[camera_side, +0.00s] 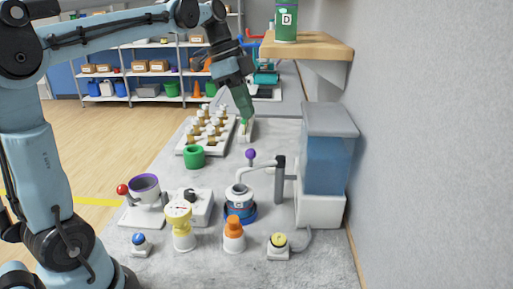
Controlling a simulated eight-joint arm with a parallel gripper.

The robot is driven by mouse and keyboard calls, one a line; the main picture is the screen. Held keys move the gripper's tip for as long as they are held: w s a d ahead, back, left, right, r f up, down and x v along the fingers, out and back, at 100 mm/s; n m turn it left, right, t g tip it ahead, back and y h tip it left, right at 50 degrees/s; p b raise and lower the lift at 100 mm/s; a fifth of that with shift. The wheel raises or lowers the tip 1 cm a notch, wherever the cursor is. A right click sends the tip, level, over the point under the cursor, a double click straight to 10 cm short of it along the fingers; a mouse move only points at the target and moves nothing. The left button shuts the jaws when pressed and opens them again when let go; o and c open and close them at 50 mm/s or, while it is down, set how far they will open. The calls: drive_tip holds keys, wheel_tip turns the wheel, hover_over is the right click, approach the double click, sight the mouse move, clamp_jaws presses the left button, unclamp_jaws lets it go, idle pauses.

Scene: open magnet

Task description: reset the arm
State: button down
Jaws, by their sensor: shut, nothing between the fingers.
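My gripper (245,117) hangs from the arm at the back of the bench and points down, tilted slightly. It is shut with no object between its fingers. Its tips are above or beside a small white holder (246,131) with something green at it; I cannot tell whether they touch. The arm comes in from the left and arches over the bench.
A white rack (187,149) of several brown vials stands left of my gripper, with a green cup (194,157) in front. A blue water tank (327,160) stands at the right, below a wooden shelf (310,50). Several small devices fill the front, including an orange-topped bottle (234,229).

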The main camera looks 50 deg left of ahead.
drive_tip(key=shift+a+r, duration=0.15)
drive_tip(key=shift+r, duration=0.2)
drive_tip(key=s+d+f+n+t+y, duration=0.3)
drive_tip(key=s+d+f+n+t, duration=0.2)
drive_tip(key=s+f+n, duration=0.5)
wheel_tip(320, 180, down, 3)
drive_tip(key=shift+s+d+f+n, duration=0.2)
drive_tip(key=shift+s+d+n, duration=0.2)
drive_tip(key=shift+n, duration=0.5)
